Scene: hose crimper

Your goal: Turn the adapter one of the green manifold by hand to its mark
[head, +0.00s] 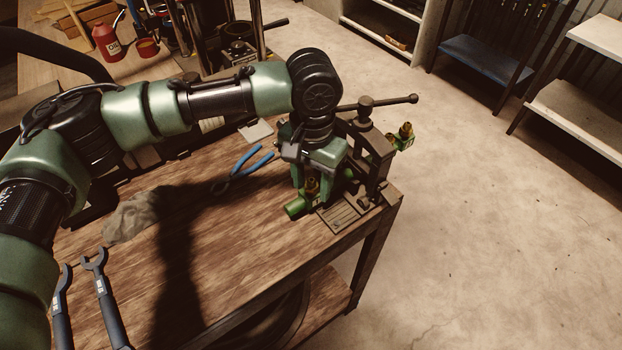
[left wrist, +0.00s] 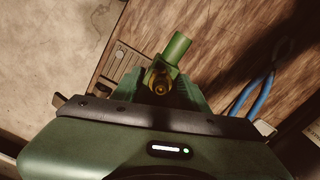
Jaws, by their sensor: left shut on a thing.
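The green manifold (head: 295,207) is at the vise (head: 375,150) on the bench's right corner; its near green end sticks out below my left gripper (head: 311,183). The brass adapter (head: 312,188) at that end is between the fingers. In the left wrist view the fingers are shut on the brass adapter (left wrist: 160,86), and the green manifold (left wrist: 178,46) reaches out beyond it. Another brass fitting (head: 405,131) shows at the manifold's far end, right of the vise. The manifold's middle is hidden by the gripper and vise. I cannot make out the mark. My right gripper is out of view.
Blue-handled pliers (head: 240,170) and a crumpled rag (head: 130,214) lie on the wooden bench (head: 225,255). Two wrenches (head: 103,295) lie at the front left. A red oil can (head: 107,42) stands at the back. The floor to the right is clear.

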